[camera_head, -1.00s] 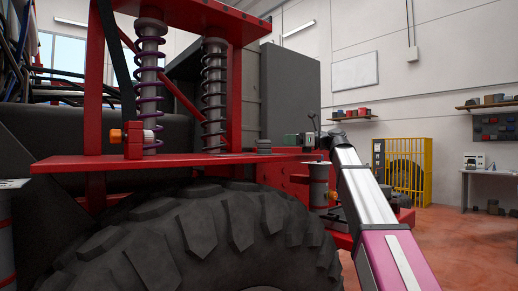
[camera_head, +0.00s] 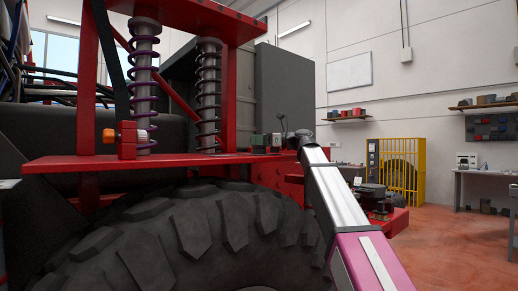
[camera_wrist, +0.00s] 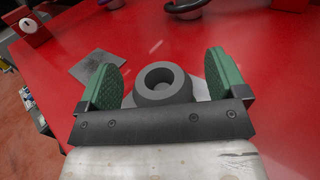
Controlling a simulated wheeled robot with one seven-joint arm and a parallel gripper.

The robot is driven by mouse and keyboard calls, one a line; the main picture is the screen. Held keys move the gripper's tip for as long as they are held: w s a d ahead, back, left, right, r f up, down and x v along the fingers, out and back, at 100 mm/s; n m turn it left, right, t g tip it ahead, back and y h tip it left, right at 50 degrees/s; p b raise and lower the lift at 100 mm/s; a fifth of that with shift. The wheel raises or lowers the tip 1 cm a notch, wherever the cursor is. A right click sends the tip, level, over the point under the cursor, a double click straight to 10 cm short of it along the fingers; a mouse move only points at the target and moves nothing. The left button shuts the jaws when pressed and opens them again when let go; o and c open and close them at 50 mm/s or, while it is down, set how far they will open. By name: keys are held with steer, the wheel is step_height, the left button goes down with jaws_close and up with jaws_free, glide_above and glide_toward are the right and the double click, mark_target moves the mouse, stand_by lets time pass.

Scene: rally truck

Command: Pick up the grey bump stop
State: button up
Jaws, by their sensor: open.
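The grey bump stop (camera_wrist: 162,86) is a round, stepped piece with a hole in its top. In the wrist view it stands upright on the red shelf (camera_wrist: 148,40), between my gripper's two green finger pads. My gripper (camera_wrist: 163,76) is open, with a gap showing on each side of the bump stop. In the head view my gripper (camera_head: 266,141) is at the right part of the red shelf (camera_head: 120,161), low over its surface. I cannot make out the bump stop there; the gripper seems to hide it.
Purple coil springs (camera_head: 208,95) stand left of my gripper on the shelf. An orange-ended fitting (camera_head: 110,136) is farther left. A big black tyre (camera_head: 190,240) lies below the shelf. In the wrist view, a flat grey plate (camera_wrist: 92,66) lies left of the bump stop.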

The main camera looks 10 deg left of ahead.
steer(key=c, duration=1.1)
steer(key=shift+r, duration=0.15)
